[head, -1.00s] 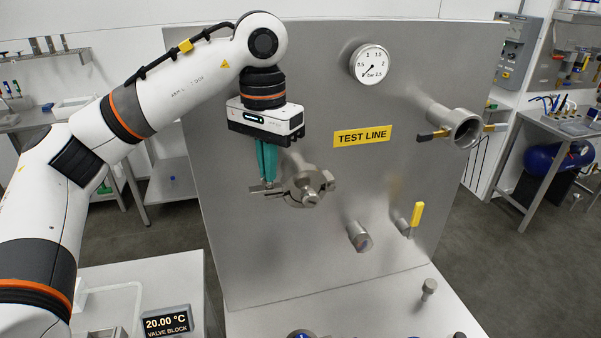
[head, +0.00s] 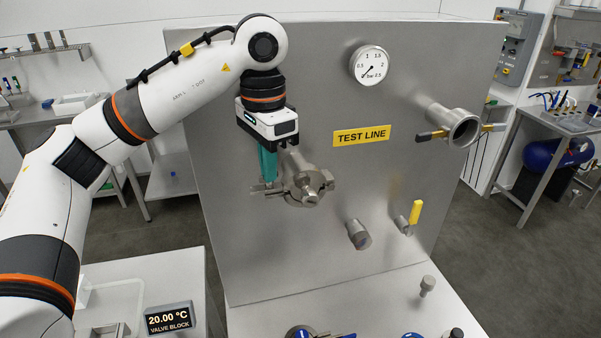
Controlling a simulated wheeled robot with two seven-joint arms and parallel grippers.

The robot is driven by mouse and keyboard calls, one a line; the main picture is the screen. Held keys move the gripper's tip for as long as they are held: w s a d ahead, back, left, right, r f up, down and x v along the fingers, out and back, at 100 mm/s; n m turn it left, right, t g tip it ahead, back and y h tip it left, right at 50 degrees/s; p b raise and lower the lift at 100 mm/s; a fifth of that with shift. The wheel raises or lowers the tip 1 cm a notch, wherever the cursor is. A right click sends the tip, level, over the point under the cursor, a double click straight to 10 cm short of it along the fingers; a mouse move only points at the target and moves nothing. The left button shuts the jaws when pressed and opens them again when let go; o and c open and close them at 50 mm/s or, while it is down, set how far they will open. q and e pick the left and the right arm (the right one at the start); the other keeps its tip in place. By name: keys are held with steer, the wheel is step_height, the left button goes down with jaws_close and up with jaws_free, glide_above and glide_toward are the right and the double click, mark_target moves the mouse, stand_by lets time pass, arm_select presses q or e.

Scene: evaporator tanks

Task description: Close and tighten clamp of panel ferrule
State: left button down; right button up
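The panel ferrule (head: 310,197) sticks out of the steel panel with a steel clamp (head: 296,190) around it. The clamp looks closed round the joint; its bolt and nut end (head: 258,188) points left. My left gripper (head: 267,180) points down from above, its teal fingertips at this bolt end. The fingers look close together, one mostly behind the other. Whether they pinch the nut is hidden. My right gripper is not in view.
A pressure gauge (head: 369,65) and a yellow TEST LINE label (head: 362,136) are on the panel. An open pipe end (head: 462,128) with a clamp is at right. A yellow-handled valve (head: 414,216) and a short stub (head: 359,235) sit lower right. A valve block display (head: 169,318) stands lower left.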

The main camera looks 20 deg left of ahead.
arm_select(q)
steer(key=shift+m, duration=1.1)
steer(key=c, duration=1.6)
jaws_free()
steer(key=shift+o, duration=0.2)
steer(key=shift+r, duration=0.1)
